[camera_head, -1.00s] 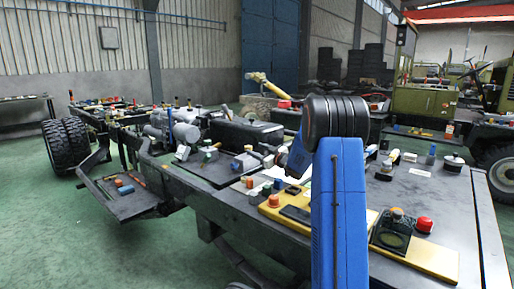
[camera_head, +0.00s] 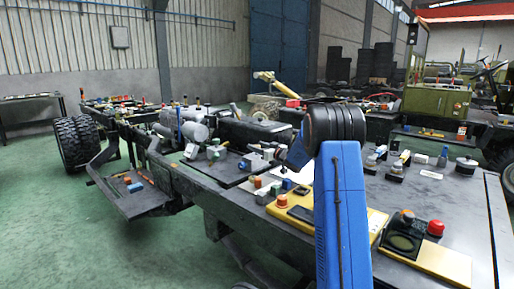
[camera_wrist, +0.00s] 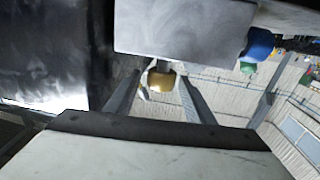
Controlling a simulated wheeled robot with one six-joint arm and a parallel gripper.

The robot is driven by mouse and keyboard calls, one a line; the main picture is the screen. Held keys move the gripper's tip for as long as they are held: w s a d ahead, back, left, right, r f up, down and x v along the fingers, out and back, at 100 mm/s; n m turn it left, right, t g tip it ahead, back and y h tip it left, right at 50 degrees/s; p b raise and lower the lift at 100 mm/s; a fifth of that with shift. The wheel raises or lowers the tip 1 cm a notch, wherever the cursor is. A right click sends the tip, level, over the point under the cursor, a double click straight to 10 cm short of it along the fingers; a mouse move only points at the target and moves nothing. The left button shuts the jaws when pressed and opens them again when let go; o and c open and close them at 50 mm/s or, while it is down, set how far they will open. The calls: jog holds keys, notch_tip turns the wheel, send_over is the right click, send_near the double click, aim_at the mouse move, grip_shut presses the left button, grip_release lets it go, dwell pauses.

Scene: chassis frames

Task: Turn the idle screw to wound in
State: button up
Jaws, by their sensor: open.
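In the wrist view a short brass-coloured round piece (camera_wrist: 161,82) shows below a grey metal block (camera_wrist: 185,28). It may be the idle screw; its slot or setting cannot be made out. My gripper (camera_wrist: 158,92) is open, with one finger on each side of the brass piece in the picture. I cannot tell whether either finger touches it. In the head view my blue and black arm hides most of my gripper. A small grey assembly (camera_head: 253,162) sits on the bench just left of the arm's end.
A blue knob (camera_wrist: 258,42) and a green piece (camera_wrist: 248,67) are right of the grey block. Several small parts crowd the bench. Green floor is open at left.

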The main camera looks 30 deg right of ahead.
jog(key=shift+w+a, duration=0.1)
jog(key=shift+w, duration=0.2)
jog(key=c, duration=1.1)
jog(key=shift+o, duration=0.2)
jog(key=shift+m+h, duration=0.5)
jog(key=shift+h, duration=0.2)
jog(key=shift+a+m+h, duration=0.1)
jog(key=shift+m+h, duration=1.2)
jog(key=shift+h, duration=0.8)
jog(key=shift+m+h, duration=1)
jog(key=shift+h, duration=0.5)
jog(key=shift+m+g+h, duration=0.3)
jog(key=shift+m+h, duration=0.1)
jog(key=shift+h, duration=0.2)
